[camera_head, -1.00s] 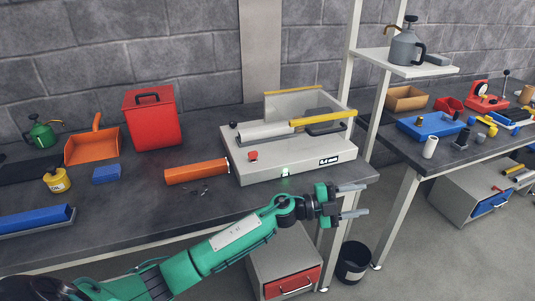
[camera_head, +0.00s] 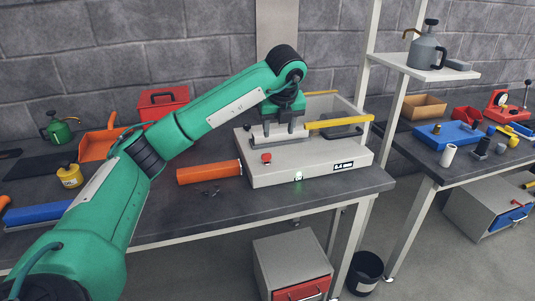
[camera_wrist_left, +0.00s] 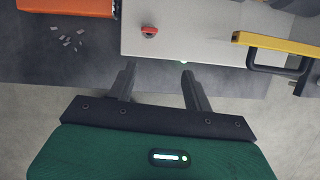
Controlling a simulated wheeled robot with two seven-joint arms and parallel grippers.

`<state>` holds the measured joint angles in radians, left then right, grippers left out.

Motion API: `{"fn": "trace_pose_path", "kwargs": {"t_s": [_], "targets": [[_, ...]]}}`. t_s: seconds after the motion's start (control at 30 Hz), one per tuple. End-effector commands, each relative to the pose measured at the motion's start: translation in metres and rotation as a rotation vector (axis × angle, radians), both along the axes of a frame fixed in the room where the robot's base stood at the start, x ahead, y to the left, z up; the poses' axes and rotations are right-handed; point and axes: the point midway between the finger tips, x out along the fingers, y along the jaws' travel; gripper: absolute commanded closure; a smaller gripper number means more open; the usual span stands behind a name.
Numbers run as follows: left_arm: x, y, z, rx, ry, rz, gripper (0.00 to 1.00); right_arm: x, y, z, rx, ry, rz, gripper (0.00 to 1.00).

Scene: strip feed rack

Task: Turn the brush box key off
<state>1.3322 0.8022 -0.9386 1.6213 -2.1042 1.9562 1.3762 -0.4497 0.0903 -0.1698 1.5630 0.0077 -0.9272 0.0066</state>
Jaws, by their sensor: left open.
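The pale grey box-shaped machine (camera_head: 322,172) sits on the dark bench. It has a red knob (camera_head: 266,157) on top and a small green-lit part (camera_head: 298,177) on its front edge; I cannot make out a key shape there. In the left wrist view the red knob (camera_wrist_left: 149,32) shows at upper left, and the green glow (camera_wrist_left: 183,62) lies at the machine's edge. My left gripper (camera_head: 279,133) is open and empty, pointing down above the machine. In the left wrist view its two fingers (camera_wrist_left: 158,70) stand apart, with the green glow near the right fingertip. My right gripper is out of view.
A yellow-topped handle (camera_head: 340,122) stands up at the machine's right. An orange block (camera_head: 208,173) lies left of the machine, with small scraps in front of it. A red box (camera_head: 162,103) stands behind my arm. The bench front is mostly clear.

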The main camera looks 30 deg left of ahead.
Motion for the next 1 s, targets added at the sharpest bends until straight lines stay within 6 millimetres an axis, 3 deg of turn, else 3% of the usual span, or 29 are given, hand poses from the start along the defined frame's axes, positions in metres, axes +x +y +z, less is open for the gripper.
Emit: {"fn": "trace_pose_path", "kwargs": {"t_s": [0.1,0.23,0.7,1.0], "targets": [[-0.004,0.016,0.013,0.052,-0.007,0.063,0.49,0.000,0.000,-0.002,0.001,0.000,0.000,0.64],[-0.003,0.021,0.006,0.060,-0.004,0.074,0.49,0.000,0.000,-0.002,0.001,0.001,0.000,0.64],[0.019,0.047,-0.080,0.057,-0.003,0.070,0.49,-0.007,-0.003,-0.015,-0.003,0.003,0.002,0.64],[0.028,0.057,-0.110,0.057,-0.004,0.068,0.49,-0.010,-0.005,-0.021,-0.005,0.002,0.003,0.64]]}}
